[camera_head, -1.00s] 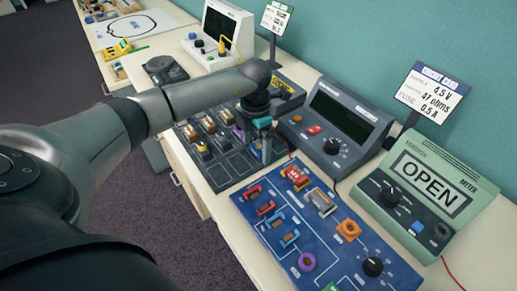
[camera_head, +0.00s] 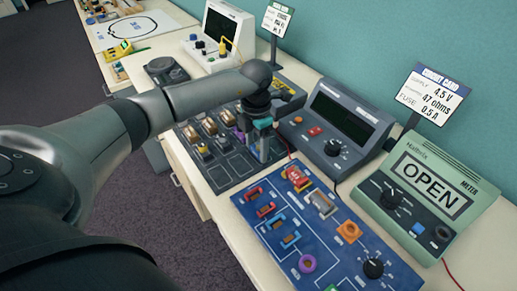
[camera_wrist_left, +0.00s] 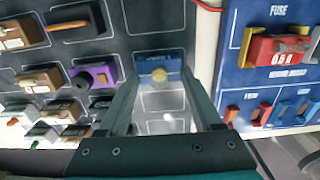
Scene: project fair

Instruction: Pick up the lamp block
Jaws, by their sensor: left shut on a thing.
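The lamp block (camera_wrist_left: 159,73), a blue block with a yellowish round bulb on top, is between the fingertips in the left wrist view. My left gripper (camera_wrist_left: 160,82) is shut on it, with one finger on each side. In the head view my left gripper (camera_head: 262,157) points down at the right side of the dark parts tray (camera_head: 228,172). The block is mostly hidden by the fingers there, and I cannot tell whether it is clear of the tray. My right gripper is not in view.
The blue circuit board (camera_head: 330,240) lies right of the tray, with a red fuse block (camera_wrist_left: 278,50) on it. A grey instrument (camera_head: 335,120) and a green meter (camera_head: 430,200) reading OPEN stand behind. Other blocks, including a purple one (camera_wrist_left: 92,75), sit in the tray.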

